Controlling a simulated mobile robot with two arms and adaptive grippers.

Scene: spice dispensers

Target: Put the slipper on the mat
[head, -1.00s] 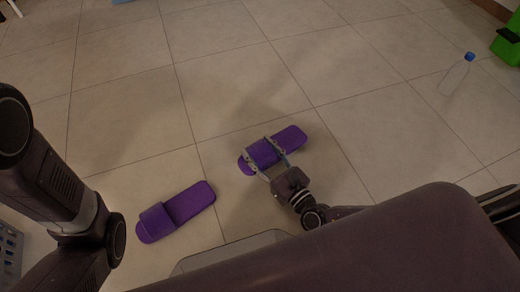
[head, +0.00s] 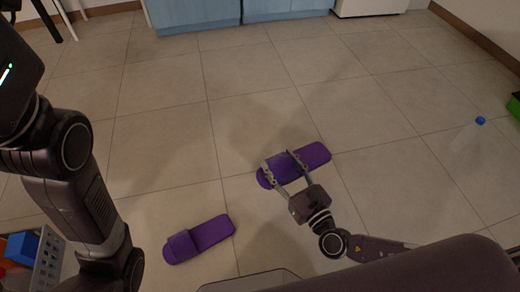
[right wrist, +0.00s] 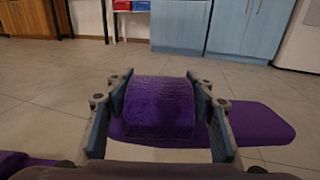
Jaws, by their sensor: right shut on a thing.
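A purple slipper (head: 314,155) is in my right gripper (head: 281,160), whose two fingers are on either side of its strap. The right wrist view shows the strap (right wrist: 160,108) between the fingers, with the sole reaching out to the right. I cannot tell whether this slipper is clear of the floor. A second purple slipper (head: 207,236) lies on the floor to the left, apart from the gripper. My left arm comes in from the left, but its gripper is out of view. I see no mat.
A clear bottle with a blue cap (head: 480,121) stands on the tiles at the right. A green thing (head: 514,105) is at the right edge. A grey crate (head: 47,268) with coloured things is at the lower left. Blue cabinets (head: 192,14) stand at the back. The middle floor is clear.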

